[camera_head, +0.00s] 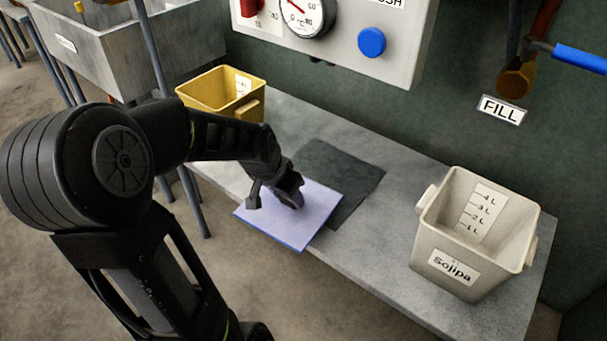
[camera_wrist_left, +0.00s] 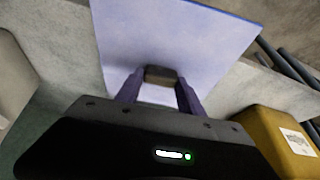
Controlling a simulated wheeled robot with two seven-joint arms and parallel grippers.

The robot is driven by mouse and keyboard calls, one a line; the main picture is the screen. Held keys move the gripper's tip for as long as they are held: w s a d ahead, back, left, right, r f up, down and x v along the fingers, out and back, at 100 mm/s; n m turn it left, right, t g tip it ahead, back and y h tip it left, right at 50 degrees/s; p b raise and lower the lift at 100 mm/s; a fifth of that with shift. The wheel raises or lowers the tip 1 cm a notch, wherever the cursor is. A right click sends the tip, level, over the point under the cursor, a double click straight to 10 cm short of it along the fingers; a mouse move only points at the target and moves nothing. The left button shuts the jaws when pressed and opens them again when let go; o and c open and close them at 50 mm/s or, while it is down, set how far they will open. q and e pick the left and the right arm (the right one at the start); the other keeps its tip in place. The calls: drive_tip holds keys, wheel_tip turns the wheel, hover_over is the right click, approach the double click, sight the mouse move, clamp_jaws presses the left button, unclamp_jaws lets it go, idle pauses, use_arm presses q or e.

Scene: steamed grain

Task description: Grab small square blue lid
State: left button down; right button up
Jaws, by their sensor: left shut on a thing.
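The square blue lid (camera_head: 310,215) is a flat, pale blue-violet plate with a darker blue edge. In the head view it overlaps the front edge of the grey bench and part of a dark square. My left gripper (camera_head: 277,203) is over the lid's far-left part. In the left wrist view the lid (camera_wrist_left: 165,45) fills the upper middle. There the left gripper's two fingers (camera_wrist_left: 160,95) stand either side of a small dark handle (camera_wrist_left: 160,75) on the lid and are shut on it. I cannot tell whether the lid touches the bench. My right gripper is not in view.
A yellow container (camera_head: 212,92) stands at the bench's far left end. A white container labelled Sojipa (camera_head: 440,262) stands at the right end. A dark square patch (camera_head: 352,168) lies on the bench (camera_head: 385,235) between them. A panel with a gauge and blue button (camera_head: 371,42) hangs above.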

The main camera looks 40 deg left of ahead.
use_arm(q)
drive_tip(key=shift+s+d, duration=0.15)
drive_tip(key=shift+s, duration=1)
